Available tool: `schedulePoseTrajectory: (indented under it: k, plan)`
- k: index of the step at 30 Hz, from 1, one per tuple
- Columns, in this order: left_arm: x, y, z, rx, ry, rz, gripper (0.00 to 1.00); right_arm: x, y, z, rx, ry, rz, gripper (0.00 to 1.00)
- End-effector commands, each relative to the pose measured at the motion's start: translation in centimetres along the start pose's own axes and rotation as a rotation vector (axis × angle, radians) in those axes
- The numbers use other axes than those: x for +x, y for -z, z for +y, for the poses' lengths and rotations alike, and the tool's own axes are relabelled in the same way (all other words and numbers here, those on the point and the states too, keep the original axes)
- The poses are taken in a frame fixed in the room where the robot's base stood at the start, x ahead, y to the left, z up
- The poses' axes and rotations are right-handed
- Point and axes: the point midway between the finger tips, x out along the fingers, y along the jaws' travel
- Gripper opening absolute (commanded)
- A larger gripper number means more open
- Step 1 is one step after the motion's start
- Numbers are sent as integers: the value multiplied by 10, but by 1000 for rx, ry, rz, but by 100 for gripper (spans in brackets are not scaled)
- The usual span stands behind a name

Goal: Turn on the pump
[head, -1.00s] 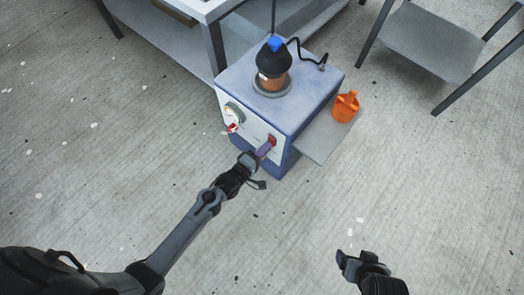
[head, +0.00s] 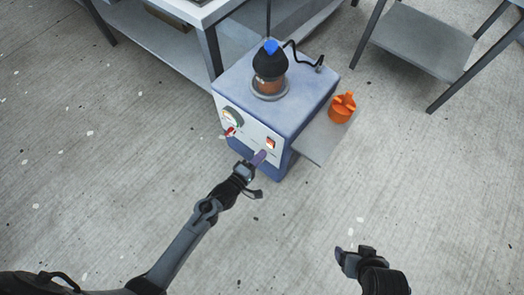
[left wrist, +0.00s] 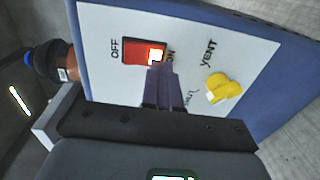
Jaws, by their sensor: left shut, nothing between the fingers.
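The pump (head: 296,97) is a blue box on the floor with a white front panel. A red rocker switch (head: 270,143) on the panel glows; in the left wrist view the switch (left wrist: 138,48) lies between the labels OFF and ON, with a bright light at its ON end. My left gripper (head: 260,158) is shut and empty just below the switch. In the left wrist view its purple fingers (left wrist: 166,84) cover part of the ON label; contact cannot be told. My right gripper (head: 345,256) is at lower right, away from the pump.
The panel also has a gauge (head: 232,116), a red handle (head: 230,131) and a yellow VENT knob (left wrist: 224,88). A black, blue-topped fitting (head: 270,62) stands on the pump. An orange item (head: 342,107) sits on a side shelf (head: 318,143). Tables stand behind; the front floor is clear.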

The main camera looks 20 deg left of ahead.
Motion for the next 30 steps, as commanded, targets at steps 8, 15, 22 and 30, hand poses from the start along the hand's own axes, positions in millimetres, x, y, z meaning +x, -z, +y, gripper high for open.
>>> schedulePoseTrajectory:
  k: [8, 15, 22, 30]
  plan:
    - [-53, 0, -8, 0, 5, -1, 0, -26, 6, 1, -1, 0, -6, 80]
    - [-89, -1, -17, 1, 3, -2, 0, -37, 11, 1, 1, 2, -2, 80]
    - [-104, 0, -21, 1, 2, -1, 0, -41, 13, 0, 6, 6, -1, 80]
    - [-105, 0, -22, 1, 1, -1, 0, -41, 13, -1, 9, 8, -1, 80]
